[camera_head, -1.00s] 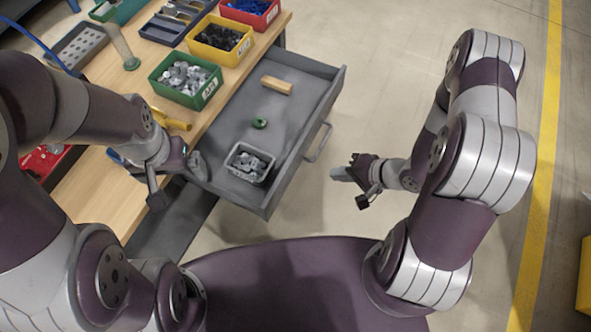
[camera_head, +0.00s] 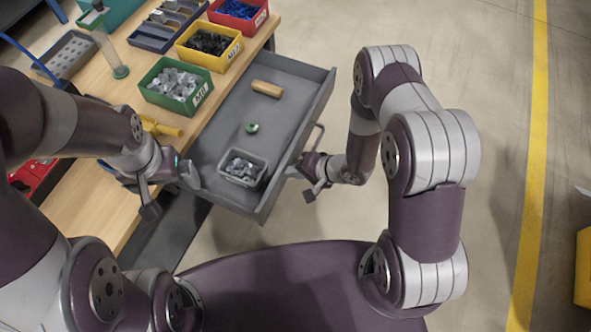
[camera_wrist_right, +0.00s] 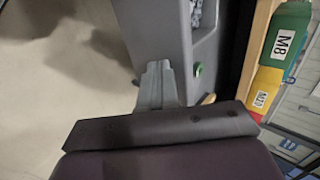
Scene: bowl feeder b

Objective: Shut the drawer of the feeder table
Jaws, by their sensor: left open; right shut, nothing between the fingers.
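The grey drawer (camera_head: 222,137) of the feeder table (camera_head: 90,205) stands pulled out to the right of the wooden top. Its handle (camera_head: 318,135) is on the right-hand front panel. My right gripper (camera_head: 294,172) is shut and empty at the outer side of the drawer front, near the handle's lower end. In the right wrist view its fingers (camera_wrist_right: 157,84) reach the front panel (camera_wrist_right: 160,30); contact is unclear. My left gripper (camera_head: 188,172) is open beside the drawer's left side.
On the tabletop stand a green bin (camera_head: 172,102), a yellow bin (camera_head: 203,58) and a red bin (camera_head: 232,22). A yellow tool (camera_head: 160,127) lies near the left gripper.

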